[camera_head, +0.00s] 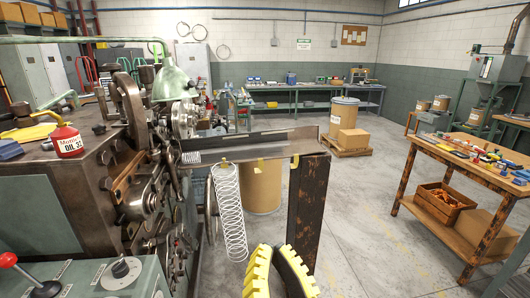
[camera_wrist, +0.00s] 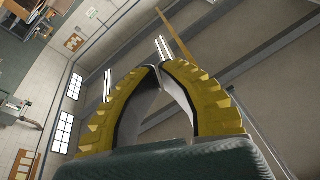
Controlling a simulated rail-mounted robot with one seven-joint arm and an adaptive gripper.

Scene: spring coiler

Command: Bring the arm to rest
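My gripper (camera_head: 275,250) shows at the bottom edge of the head view, with yellow ribbed fingers. It stands in front of the coiling machine's post and touches nothing that I can see. In the wrist view my gripper (camera_wrist: 157,68) has its two curved fingers meeting at the tips, with nothing held between them. The wrist view looks up past the fingers at the ceiling beams. The rest of my arm is out of view.
The spring coiler (camera_head: 140,180) fills the left side. A long wire spring (camera_head: 229,210) hangs from its rail beside a dark steel post (camera_head: 306,210). A drum (camera_head: 262,188) stands behind. A wooden workbench (camera_head: 470,160) with tools is at right; floor between is clear.

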